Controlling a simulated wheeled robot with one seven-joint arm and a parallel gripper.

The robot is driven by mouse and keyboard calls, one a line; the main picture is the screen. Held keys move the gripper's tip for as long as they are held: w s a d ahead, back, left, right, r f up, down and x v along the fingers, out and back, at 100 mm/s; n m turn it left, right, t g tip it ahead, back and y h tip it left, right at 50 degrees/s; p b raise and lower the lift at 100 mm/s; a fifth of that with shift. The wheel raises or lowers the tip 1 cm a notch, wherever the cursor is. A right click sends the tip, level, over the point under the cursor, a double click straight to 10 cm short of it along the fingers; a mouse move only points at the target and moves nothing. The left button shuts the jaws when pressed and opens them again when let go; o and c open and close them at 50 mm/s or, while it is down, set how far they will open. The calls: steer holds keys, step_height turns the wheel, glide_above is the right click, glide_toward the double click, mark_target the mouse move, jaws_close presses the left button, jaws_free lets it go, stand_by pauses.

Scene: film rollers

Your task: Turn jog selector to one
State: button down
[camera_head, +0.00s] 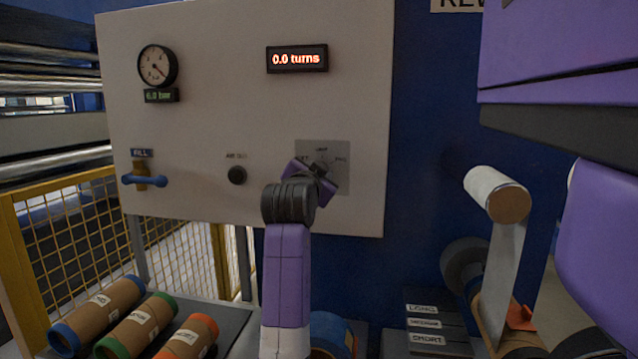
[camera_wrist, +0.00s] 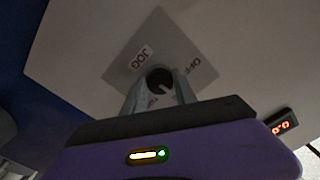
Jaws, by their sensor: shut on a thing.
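The jog selector is a dark round knob (camera_wrist: 160,80) on a grey square plate (camera_wrist: 172,45) on the white panel. Labels "JOG" and "OFF" show on the plate in the wrist view. In the head view the plate (camera_head: 338,152) is on the panel's lower right, and my wrist hides most of the knob. My gripper (camera_wrist: 160,90) is at the plate, its two fingers on either side of the knob and shut on it. A light mark shows on the knob's face; I cannot tell exactly which label it points to.
The white panel (camera_head: 220,110) holds a gauge (camera_head: 157,66), a "0.0 turns" display (camera_head: 297,58), a black button (camera_head: 237,175) and a blue-handled fill valve (camera_head: 145,181). Several cardboard cores (camera_head: 137,330) lie at lower left. A white roll (camera_head: 490,192) stands out at right.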

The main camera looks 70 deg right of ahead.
steer(key=shift+m+b, duration=0.4)
steer(key=shift+m, duration=0.2)
steer(key=c, duration=1)
jaws_free()
steer(key=a, duration=0.7)
steer(key=shift+s+a+b, duration=0.35)
steer(key=shift+a+b, duration=0.05)
steer(key=shift+b, duration=0.05)
